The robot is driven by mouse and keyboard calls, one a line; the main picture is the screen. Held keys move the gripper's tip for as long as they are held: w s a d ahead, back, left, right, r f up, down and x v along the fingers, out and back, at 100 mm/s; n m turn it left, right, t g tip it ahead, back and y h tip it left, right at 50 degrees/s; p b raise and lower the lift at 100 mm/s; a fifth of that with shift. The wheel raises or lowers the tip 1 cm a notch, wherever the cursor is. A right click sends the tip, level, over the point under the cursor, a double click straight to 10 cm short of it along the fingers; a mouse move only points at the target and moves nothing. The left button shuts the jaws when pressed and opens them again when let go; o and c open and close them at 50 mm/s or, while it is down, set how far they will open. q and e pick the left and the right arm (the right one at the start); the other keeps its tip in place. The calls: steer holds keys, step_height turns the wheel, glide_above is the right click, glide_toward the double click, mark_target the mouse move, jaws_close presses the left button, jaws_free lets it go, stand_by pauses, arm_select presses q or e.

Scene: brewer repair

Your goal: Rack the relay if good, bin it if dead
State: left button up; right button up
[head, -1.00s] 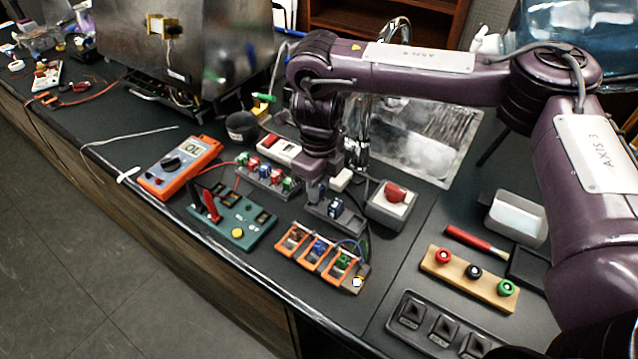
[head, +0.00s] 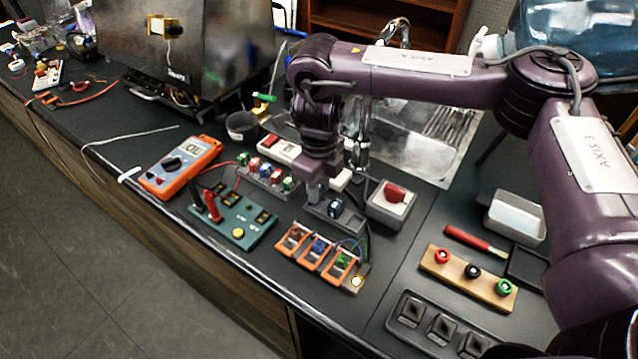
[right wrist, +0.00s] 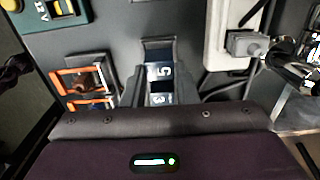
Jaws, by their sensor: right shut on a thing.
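My right gripper (head: 316,192) points down at the left end of a small dark grey holder (head: 350,222). In the right wrist view its two fingers (right wrist: 159,88) are shut on a blue relay (right wrist: 158,71) with white markings. A blue relay (head: 335,208) shows beside the fingertips at the holder in the head view. I cannot tell whether it is fully seated. A grey rack (head: 270,185) holds several coloured relays. My left gripper is not in view.
A green board (head: 232,222) with a red lever stands left of the orange-framed bays (head: 319,249). A box with a red switch (head: 392,203) is right of the holder. A wooden button strip (head: 468,277), a white-lined tray (head: 515,218) and a dark slotted tray (head: 437,323) lie further right.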

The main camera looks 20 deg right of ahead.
steer(key=shift+f, duration=0.6)
stand_by(1.6)
steer(key=o, duration=1.1)
steer(key=shift+c, duration=0.2)
step_height(320, 180, up, 8)
steer(key=shift+f, duration=0.1)
